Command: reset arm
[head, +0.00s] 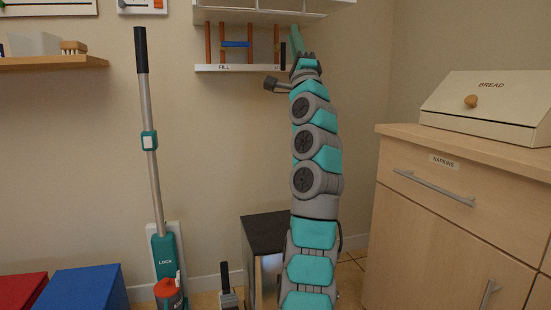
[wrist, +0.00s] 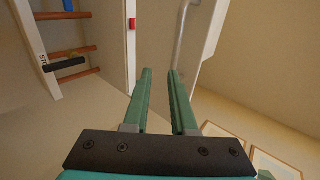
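My arm is raised upright in the middle of the head view. My gripper (head: 296,42) is at its top, in front of the wall and beside the right part of a small peg rack. In the wrist view my gripper (wrist: 160,73) shows two green fingers with a clear gap between them. Nothing is seen between the fingers, so it is open and empty. In the head view the arm hides part of the rack's right end, and the fingers appear edge-on there.
The rack (head: 220,68) hangs under a white cabinet (head: 300,8). A wooden counter (head: 450,220) with a bread box (head: 488,105) stands at right. A vacuum (head: 152,170) leans at left, near a blue box (head: 85,290). A dark-topped bin (head: 262,232) stands behind my arm.

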